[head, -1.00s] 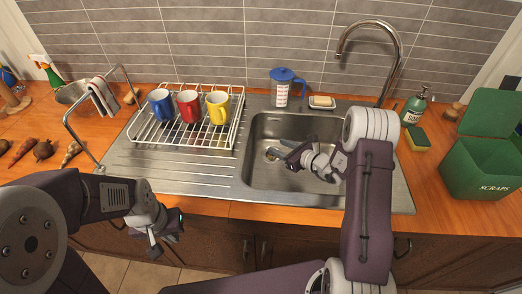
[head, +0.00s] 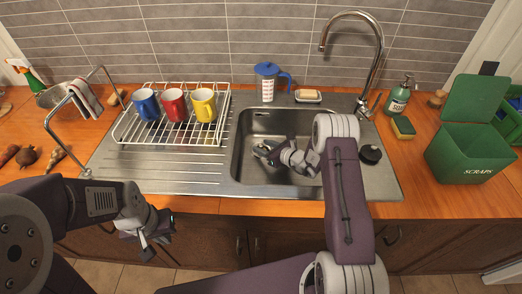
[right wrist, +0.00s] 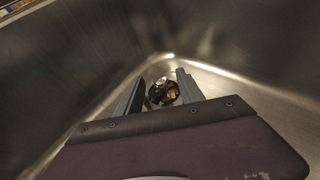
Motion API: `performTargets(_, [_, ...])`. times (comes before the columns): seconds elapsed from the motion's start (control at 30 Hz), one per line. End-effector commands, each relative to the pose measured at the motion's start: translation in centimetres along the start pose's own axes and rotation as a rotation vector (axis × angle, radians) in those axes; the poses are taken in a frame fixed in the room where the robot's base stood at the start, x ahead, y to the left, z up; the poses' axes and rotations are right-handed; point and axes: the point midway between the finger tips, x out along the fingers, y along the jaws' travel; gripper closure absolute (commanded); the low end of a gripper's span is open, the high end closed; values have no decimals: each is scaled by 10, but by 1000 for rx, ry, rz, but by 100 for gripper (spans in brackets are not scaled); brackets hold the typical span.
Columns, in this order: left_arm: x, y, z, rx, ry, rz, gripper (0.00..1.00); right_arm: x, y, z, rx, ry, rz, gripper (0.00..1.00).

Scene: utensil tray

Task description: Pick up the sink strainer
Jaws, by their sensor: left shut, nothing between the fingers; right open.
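The sink strainer (right wrist: 163,92) is a small round shiny piece with dark and golden tones, low in the sink in the right wrist view. It lies between and just beyond the fingers of my right gripper (right wrist: 160,82), which is open. In the head view, my right gripper (head: 268,153) reaches down into the steel sink (head: 243,172) and partly hides the strainer. Contact between fingers and strainer cannot be told. My left gripper (head: 148,243) is shut and empty in front of the counter's front edge.
A drying rack (head: 165,142) holds blue, red and yellow mugs left of the sink. A blue-lidded jug (head: 267,88) and soap dish (head: 308,96) stand behind. A black round piece (head: 370,154) lies right of the basin. Sink walls surround my right gripper closely.

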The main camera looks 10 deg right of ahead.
Motion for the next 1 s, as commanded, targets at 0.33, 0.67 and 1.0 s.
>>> performTargets(0.33, [1,0,0,0,0,0,100,18,0,0,0,1,-1,55])
performTargets(0.67, [1,0,0,0,0,0,100,18,0,0,0,0,-1,100])
performTargets(1.0, [0,0,0,0,0,0,100,11,-1,16,-1,-2,-2,100])
